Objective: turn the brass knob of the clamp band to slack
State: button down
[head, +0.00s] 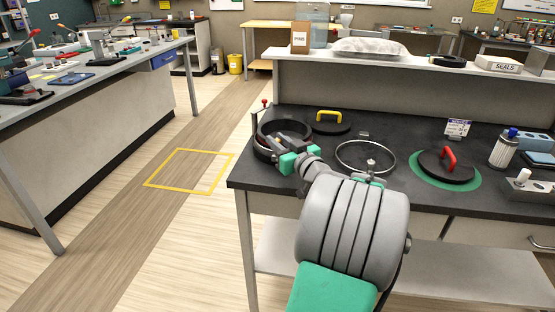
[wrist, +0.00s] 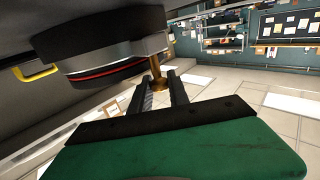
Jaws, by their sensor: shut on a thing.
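The brass knob (wrist: 160,82) shows in the wrist view between the two dark fingers of my gripper (wrist: 161,92), which are shut on it. The knob sits at the side of a silver clamp band (wrist: 110,68) around a black round port (wrist: 95,40). A thin red line runs along the port beside the band. In the head view, my gripper (head: 272,143) reaches the black port (head: 262,128) at the counter's left end; my wrist hides the knob there. Whether the band is tight or slack cannot be told.
A loose metal ring (head: 338,153) lies right of the port, partly behind my arm. A black lid with a yellow handle (head: 328,115) lies behind it. A red-handled lid (head: 447,165) rests on a green mat farther right. The floor left of the counter (head: 235,181) is clear.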

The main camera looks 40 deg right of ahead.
jog(key=shift+f+n+y+b, duration=0.35)
jog(key=shift+n+y+b, duration=0.25)
jog(key=shift+y+b, duration=0.35)
jog(key=shift+r+n+y+b, duration=0.2)
jog(key=shift+n+y+b, duration=0.3)
jog(key=shift+y, duration=0.35)
jog(key=shift+r, duration=0.15)
jog(key=c, duration=1.3)
grip_release()
jog(key=s, duration=0.7)
jog(key=shift+s+d, duration=0.1)
jog(key=shift+s, duration=0.3)
